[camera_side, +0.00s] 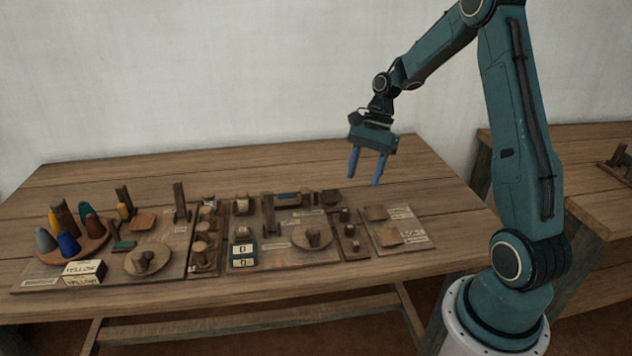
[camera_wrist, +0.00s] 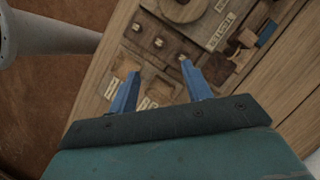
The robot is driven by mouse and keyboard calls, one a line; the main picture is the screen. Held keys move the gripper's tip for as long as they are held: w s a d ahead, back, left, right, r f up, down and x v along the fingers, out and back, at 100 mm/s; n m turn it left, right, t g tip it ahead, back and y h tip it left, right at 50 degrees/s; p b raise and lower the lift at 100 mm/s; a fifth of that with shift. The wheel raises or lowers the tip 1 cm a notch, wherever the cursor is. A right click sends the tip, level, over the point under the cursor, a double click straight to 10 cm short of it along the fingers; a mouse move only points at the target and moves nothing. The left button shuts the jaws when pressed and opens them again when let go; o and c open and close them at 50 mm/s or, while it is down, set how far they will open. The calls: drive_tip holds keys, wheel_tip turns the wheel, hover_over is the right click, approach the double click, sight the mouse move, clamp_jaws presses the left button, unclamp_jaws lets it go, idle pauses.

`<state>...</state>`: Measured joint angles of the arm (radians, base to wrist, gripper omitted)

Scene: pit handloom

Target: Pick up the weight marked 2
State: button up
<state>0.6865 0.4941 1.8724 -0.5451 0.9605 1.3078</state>
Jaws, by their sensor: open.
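Several small dark weights stand in a row on a narrow wooden strip (camera_side: 351,259) right of the middle of the table. One small weight (camera_side: 345,215) is at the strip's far end. In the wrist view the row runs slantwise beyond my fingers, with a weight (camera_wrist: 158,42) in its middle. No number can be read on any of them, so I cannot tell which is marked 2. My gripper (camera_side: 366,178) is open and empty, its blue fingers pointing down above the table. In the wrist view, my gripper (camera_wrist: 159,69) has its fingers spread, with the right fingertip overlapping the row's near end.
A board with two shallow trays (camera_side: 386,236) lies right of the strip. A board with a round dish (camera_side: 311,237) lies left of it. Coloured cones (camera_side: 68,243) and a YELLOW box (camera_side: 84,268) stand far left. The table's right end (camera_side: 455,215) is clear.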

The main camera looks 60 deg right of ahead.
hover_over(351, 226)
drive_tip(key=d, duration=0.3)
drive_tip(key=shift+w+a+f, duration=0.1)
drive_tip(key=shift+a+f, duration=0.05)
drive_tip(key=shift+f, duration=1.7)
drive_tip(key=shift+w+a+f, duration=0.1)
drive_tip(key=shift+f, duration=1.7)
drive_tip(key=shift+x, duration=2.6)
drive_tip(key=shift+s, duration=0.15)
clamp_jaws()
